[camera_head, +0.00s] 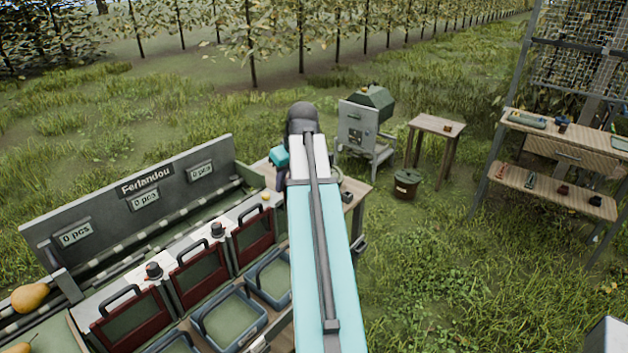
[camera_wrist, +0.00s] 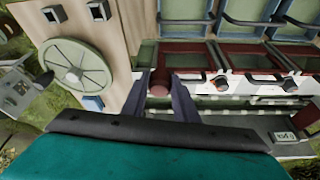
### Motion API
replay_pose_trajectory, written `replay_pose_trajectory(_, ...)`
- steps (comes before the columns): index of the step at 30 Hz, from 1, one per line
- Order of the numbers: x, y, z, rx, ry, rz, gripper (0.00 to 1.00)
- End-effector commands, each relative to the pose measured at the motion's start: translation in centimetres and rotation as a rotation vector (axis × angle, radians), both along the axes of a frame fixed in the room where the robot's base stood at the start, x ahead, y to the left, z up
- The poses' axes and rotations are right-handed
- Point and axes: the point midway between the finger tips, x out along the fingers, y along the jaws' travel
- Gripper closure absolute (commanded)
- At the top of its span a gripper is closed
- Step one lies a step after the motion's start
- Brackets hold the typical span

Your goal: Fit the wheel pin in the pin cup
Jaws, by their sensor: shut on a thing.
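A dark red, round-ended piece (camera_wrist: 160,83), which looks like the wheel pin, sits between the fingers of my gripper (camera_wrist: 159,87) in the wrist view. The gripper is shut on it, over the edge of the wooden table. A green spoked wheel (camera_wrist: 97,57) lies on the table to the left, apart from the gripper. I cannot tell which is the pin cup. In the head view my arm hides the gripper's fingertips and most of this table (camera_head: 356,187).
A sorting bench with a grey sign board (camera_head: 115,205), red-framed gates (camera_head: 197,277) and blue-rimmed trays (camera_head: 232,322) stands close on the left. A small blue block (camera_wrist: 92,103) is near the wheel.

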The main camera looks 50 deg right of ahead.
Motion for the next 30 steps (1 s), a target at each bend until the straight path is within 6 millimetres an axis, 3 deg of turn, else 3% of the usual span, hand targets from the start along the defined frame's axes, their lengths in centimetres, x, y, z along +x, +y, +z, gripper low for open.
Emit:
replay_pose_trajectory(3, 2.2, 3.0, 0.0, -0.002, 0.002, 0.018, 0.97)
replay_pose_trajectory(15, 8.1, 12.8, 0.0, -0.005, 0.003, 0.059, 0.97)
replay_pose_trajectory(30, 12.9, 26.0, 0.0, -0.010, -0.006, 0.111, 0.97)
